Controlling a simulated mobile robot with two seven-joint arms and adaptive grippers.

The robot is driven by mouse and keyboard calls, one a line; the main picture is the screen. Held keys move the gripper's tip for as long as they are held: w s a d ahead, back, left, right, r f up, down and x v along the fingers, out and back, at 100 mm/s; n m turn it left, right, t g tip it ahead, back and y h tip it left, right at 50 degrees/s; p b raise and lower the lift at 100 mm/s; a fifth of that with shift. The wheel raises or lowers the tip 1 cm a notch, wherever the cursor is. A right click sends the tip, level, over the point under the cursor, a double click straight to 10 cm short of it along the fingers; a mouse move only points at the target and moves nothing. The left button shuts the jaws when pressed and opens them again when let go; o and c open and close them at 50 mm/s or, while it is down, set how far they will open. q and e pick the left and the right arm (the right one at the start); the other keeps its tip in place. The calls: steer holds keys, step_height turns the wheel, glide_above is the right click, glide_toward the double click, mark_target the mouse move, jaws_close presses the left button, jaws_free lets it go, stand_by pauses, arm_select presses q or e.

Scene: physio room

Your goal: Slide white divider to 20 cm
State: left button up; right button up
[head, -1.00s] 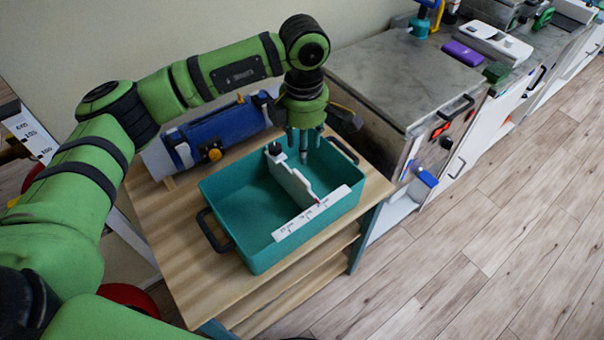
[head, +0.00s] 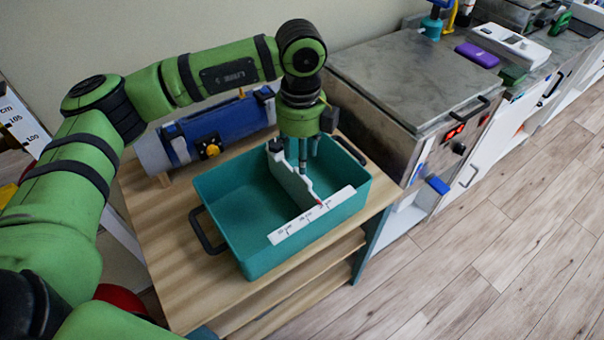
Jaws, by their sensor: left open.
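The white divider (head: 290,181) stands upright across the inside of the teal bin (head: 222,205). A white scale strip (head: 311,215) with dark marks runs along the bin's near rim, and a small red mark shows at the divider's near end. The numbers are too small to read. My left gripper (head: 303,170) points down over the bin at the divider's right side, close to its far end. Its fingers are open, and I cannot tell whether they touch the divider. The gripper hides part of the divider's far end. My right gripper is not in view.
The bin stands on a wooden table (head: 180,268) with shelves below. A blue and grey cylinder (head: 215,130) lies behind it. A metal-topped cabinet (head: 405,75) stands close on the right. Wooden floor lies open at the lower right.

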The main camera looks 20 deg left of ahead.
mark_target(300, 176)
arm_select(q)
step_height(300, 176, down, 6)
steer(key=shift+r+p, duration=0.1)
steer(key=shift+p, duration=0.8)
steer(key=shift+f, duration=0.55)
jaws_close()
